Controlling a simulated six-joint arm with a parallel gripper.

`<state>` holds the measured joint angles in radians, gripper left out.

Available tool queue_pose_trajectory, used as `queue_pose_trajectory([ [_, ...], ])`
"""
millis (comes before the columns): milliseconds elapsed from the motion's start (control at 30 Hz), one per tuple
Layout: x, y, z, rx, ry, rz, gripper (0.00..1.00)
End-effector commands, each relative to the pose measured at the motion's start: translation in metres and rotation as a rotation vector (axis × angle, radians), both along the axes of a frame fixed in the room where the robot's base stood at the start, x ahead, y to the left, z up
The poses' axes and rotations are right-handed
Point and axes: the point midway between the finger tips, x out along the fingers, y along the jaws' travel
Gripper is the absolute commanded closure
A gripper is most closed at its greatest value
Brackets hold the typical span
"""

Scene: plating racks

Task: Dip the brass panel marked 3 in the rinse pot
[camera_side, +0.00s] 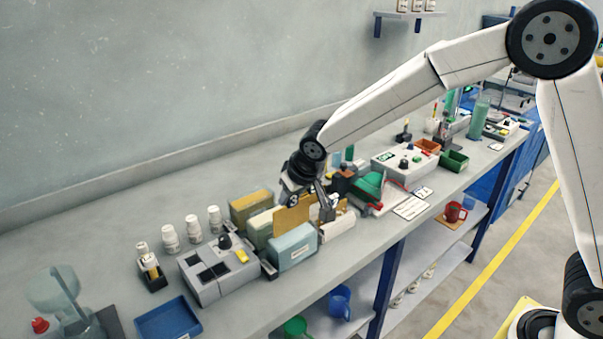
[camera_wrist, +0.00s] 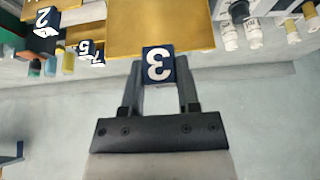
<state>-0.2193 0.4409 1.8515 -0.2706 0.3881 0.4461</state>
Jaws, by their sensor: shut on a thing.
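My gripper (camera_wrist: 160,80) is shut on the dark blue tag marked 3 (camera_wrist: 158,65) at the edge of a brass panel (camera_wrist: 160,27). The panel fills the upper middle of the wrist view, and its far end is cut off. In the side view, my gripper (camera_side: 325,207) is above the group of pots, with a brass panel (camera_side: 292,216) beside it. A pale blue pot (camera_side: 292,250), a cream pot (camera_side: 259,229) and an olive-yellow pot (camera_side: 251,204) stand close by. I cannot read which is the rinse pot, nor tell whether the panel's lower edge is inside one.
Tags marked 2 (camera_wrist: 45,21) and 5 (camera_wrist: 85,47) show in the wrist view. A grey box with dark squares (camera_side: 218,270) and white bottles (camera_side: 192,229) stand left of the pots. A green funnel-like thing (camera_side: 369,186) is to their right. The front bench edge is near.

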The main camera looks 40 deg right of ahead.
Motion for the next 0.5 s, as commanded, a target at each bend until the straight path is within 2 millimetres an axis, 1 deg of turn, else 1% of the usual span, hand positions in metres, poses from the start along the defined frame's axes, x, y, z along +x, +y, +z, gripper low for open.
queue_pose_trajectory([
  [500, 0.0, 0.0, -0.017, -0.001, 0.0, 0.0, 1.0],
])
